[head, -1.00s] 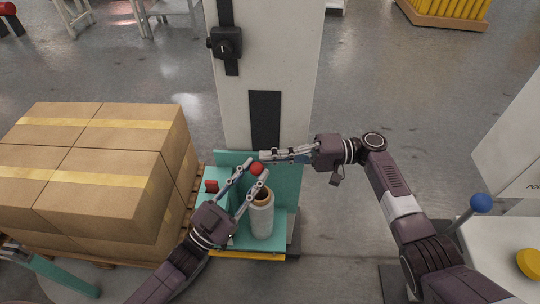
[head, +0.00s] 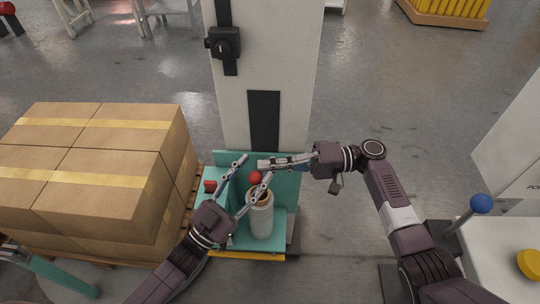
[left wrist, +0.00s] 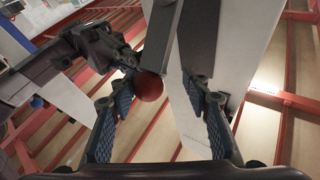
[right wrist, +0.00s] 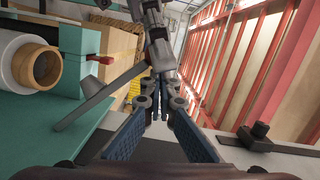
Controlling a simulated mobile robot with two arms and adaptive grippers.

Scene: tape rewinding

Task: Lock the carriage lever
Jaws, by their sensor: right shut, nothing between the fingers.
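A red ball knob (head: 255,178) tops a lever on the teal machine carriage. In the left wrist view the red knob (left wrist: 149,86) sits between my spread left fingers, nearer one finger; I cannot tell whether they touch. My left gripper (head: 257,166) is open around it. My right gripper (head: 265,164) is shut and empty just above the knob, its tips near the left fingertips. In the right wrist view a grey flat bar (right wrist: 100,97) slants beside my shut right fingers; the lever's lower end is hidden.
A wrapped film roll (head: 261,220) stands on the teal carriage (head: 285,187), below the left fingers. A smaller red knob (head: 210,186) is at its left. A white column (head: 270,60) rises behind. Stacked boxes (head: 90,170) block the left.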

